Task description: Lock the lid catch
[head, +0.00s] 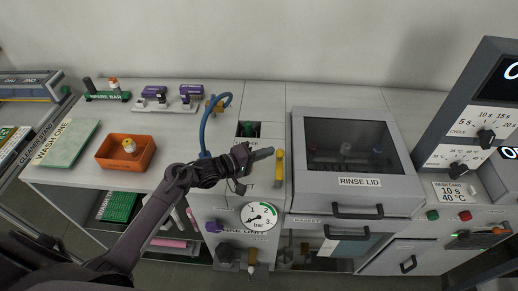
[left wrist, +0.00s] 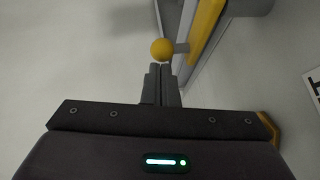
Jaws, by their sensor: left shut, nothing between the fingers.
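The rinse lid (head: 345,146) is a grey framed lid with a dark window, a "RINSE LID" label and a black handle; it looks closed. A yellow catch (head: 280,166) stands upright at the lid's left side. In the left wrist view a yellow bar (left wrist: 206,27) and a yellow ball knob (left wrist: 162,49) on a short grey stem show. My left gripper (head: 268,153) is shut and empty, its tips just left of the catch. In the left wrist view the shut fingers (left wrist: 160,72) point at the ball knob; whether they touch it I cannot tell. My right gripper is not in view.
A blue hose (head: 204,130) arches behind my left arm. A pressure gauge (head: 259,216) sits on the front below the gripper. An orange tray (head: 125,153) and a green wash card (head: 67,143) lie on the left counter. A control panel (head: 470,140) stands at right.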

